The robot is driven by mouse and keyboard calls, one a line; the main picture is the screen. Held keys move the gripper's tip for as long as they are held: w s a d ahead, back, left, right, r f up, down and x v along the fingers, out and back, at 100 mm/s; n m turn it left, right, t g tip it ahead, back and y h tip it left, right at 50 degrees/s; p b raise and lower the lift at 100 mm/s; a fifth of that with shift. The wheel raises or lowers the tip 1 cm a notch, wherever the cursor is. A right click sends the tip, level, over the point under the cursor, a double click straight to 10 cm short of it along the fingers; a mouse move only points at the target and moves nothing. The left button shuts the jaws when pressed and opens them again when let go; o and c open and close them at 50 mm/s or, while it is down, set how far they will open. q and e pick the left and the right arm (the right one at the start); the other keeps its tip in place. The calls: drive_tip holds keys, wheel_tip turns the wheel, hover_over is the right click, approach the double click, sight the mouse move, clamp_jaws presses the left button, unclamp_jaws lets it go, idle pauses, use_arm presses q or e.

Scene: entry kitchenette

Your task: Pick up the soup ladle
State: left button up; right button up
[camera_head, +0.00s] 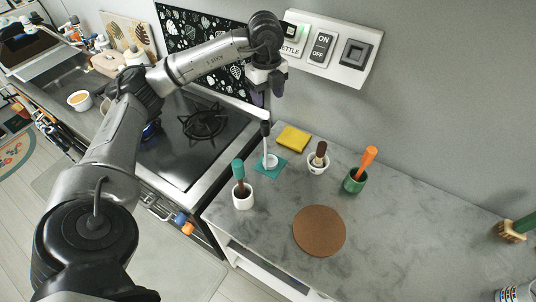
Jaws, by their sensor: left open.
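A ladle-like utensil (266,146) with a dark handle end and a pale shaft shows below my left gripper; I take it to be the soup ladle. It stands roughly upright, its lower end at a small pale round shape over a teal square (275,170) on the grey counter. I cannot tell whether that round shape is its bowl or a holder. My left gripper (262,96) is open, pointing down above the handle end, near the wall panel. The gap between fingers and handle is hard to judge. My right gripper is not in view.
A teal-handled utensil stands in a white cup (243,201), a brown-handled one in another white cup (317,167), an orange-handled one in a green cup (354,183). A yellow sponge (293,139) and round brown mat (319,231) lie nearby. The hob (190,140) is left; the counter's right is mostly clear.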

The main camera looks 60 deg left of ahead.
sight(264, 121)
use_arm(q)
drive_tip(key=f, duration=0.5)
drive_tip(key=f+p, duration=0.1)
drive_tip(key=f, duration=0.2)
drive_tip(key=shift+s+a, duration=0.2)
drive_tip(key=shift+a, duration=0.2)
drive_tip(key=shift+f+p, duration=0.3)
drive_tip(key=shift+f, duration=0.1)
drive_tip(key=f, duration=0.1)
drive_tip(key=f+p, duration=0.1)
drive_tip(key=f, duration=0.1)
drive_tip(key=shift+s+d+f, duration=0.1)
drive_tip(key=shift+s, duration=0.1)
drive_tip(key=shift+f, duration=0.65)
drive_tip(key=c, duration=0.9)
drive_tip(key=shift+c, duration=0.5)
drive_tip(key=shift+r, duration=0.1)
